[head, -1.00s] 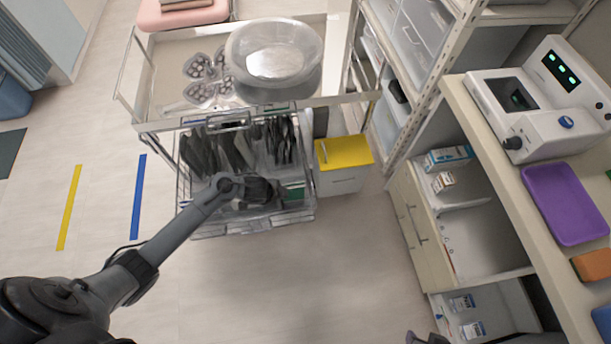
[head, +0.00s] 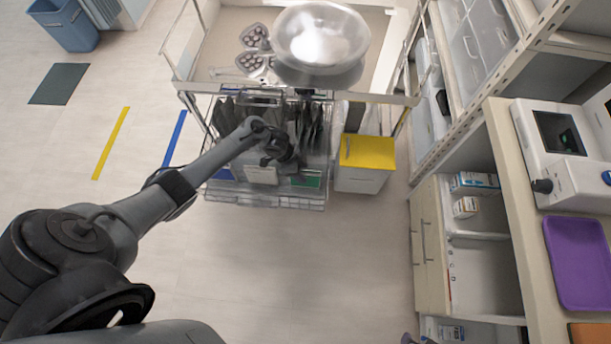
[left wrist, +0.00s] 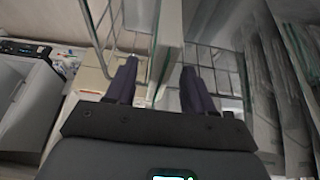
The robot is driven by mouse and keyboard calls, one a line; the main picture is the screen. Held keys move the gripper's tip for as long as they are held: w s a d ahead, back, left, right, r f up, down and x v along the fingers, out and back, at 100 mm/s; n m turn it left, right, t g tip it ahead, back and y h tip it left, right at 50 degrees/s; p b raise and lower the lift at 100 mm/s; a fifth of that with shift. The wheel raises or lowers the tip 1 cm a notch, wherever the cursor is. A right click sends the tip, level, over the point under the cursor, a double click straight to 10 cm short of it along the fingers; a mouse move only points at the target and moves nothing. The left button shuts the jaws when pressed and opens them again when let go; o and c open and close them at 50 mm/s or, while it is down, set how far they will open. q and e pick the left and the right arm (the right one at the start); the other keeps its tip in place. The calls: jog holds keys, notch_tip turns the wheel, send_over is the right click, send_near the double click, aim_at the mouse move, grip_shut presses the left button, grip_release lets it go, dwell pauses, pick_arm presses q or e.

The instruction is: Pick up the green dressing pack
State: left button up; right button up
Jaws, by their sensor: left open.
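A green patch, apparently the green dressing pack (head: 309,181), shows low at the front right of the wire basket on the trolley. Most of it is hidden behind the basket wall. My left gripper (head: 284,158) is over the front of this basket, just above and left of the green patch. In the left wrist view my left gripper (left wrist: 160,82) is open, its two dark fingers apart. A thin upright pale grey-green panel (left wrist: 168,45) stands between the fingers. I cannot tell whether it is the green pack or whether a finger touches it. My right gripper does not show.
Dark upright packs (head: 308,122) fill the basket (head: 285,204) around the gripper, with wire walls close by. A metal bowl (head: 318,45) stands on the trolley top. A yellow-topped cabinet (head: 368,152) is right of the basket. The floor in front is clear.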

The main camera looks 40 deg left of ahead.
aim_at(307, 177)
pick_arm(q)
jog(key=b+x, duration=0.2)
jog(key=x, duration=0.2)
jog(key=shift+w+d+f+b, duration=0.1)
jog(key=shift+d+f+b, duration=0.15)
jog(key=shift+f+b, duration=0.2)
jog(key=shift+f, duration=0.25)
grip_shut()
